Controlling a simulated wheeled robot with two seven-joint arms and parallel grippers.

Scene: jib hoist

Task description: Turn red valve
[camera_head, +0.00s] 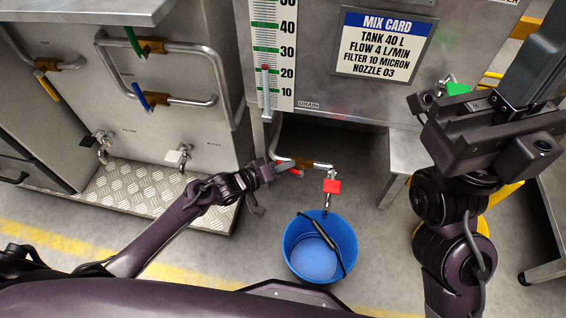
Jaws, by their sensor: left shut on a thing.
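The red valve handle (296,172) sits on a brass valve (308,166) in the drain pipe under the tank. My left gripper (278,170) reaches in from the left and is shut on the red handle, whose far end shows past the fingers.
A steel cabinet (200,60) at left carries pipes with a green handle (134,42), a blue handle (140,96) and a yellow handle (46,86). A level gauge (273,50) and mix card (386,46) are on the tank. A dark wand leans in the bucket.

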